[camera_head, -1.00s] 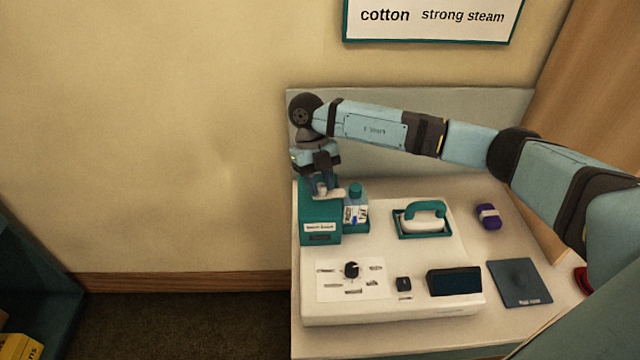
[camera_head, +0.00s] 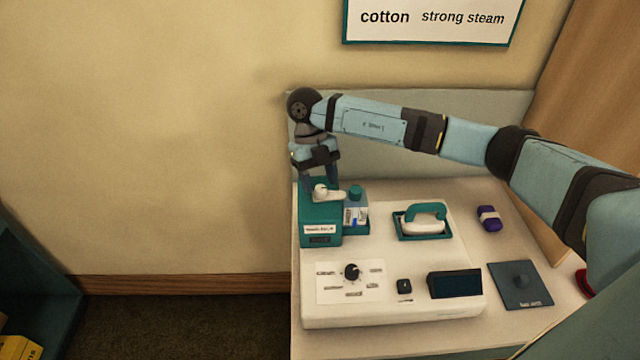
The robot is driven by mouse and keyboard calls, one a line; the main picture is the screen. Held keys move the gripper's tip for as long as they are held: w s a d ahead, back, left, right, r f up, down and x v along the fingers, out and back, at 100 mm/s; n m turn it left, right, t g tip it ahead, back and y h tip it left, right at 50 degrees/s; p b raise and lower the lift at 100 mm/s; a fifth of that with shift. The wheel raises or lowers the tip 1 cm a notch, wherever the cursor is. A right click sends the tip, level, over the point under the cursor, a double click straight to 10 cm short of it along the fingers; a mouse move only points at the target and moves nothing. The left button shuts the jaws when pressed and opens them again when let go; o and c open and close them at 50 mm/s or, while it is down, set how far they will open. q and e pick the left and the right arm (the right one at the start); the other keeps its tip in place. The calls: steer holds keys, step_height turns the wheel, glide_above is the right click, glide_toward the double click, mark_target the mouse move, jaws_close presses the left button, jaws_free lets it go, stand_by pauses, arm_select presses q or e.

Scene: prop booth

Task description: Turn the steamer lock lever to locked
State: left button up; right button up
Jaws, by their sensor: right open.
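The steamer lock lever (camera_head: 328,194) is a small white handle with a round hub on top of a teal box (camera_head: 321,235) at the left of the white steamer base (camera_head: 390,318). It points to the right in the picture. My right gripper (camera_head: 320,186) is open above the teal box, with its fingers pointing down on either side of the hub. I cannot tell whether the fingers touch the lever. The label on the box is too small to read. My left gripper is not in view.
A bottle (camera_head: 356,208) stands close to the right of the lever. A teal-handled iron (camera_head: 422,219) sits in a tray beyond it. A black knob (camera_head: 351,271), a dark display (camera_head: 454,284), a purple item (camera_head: 488,218) and a dark pad (camera_head: 520,285) lie nearer or farther right.

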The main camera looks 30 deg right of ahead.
steer(key=b+v, duration=0.1)
steer(key=v, duration=1.1)
steer(key=shift+r, duration=0.25)
steer(key=shift+f, duration=0.1)
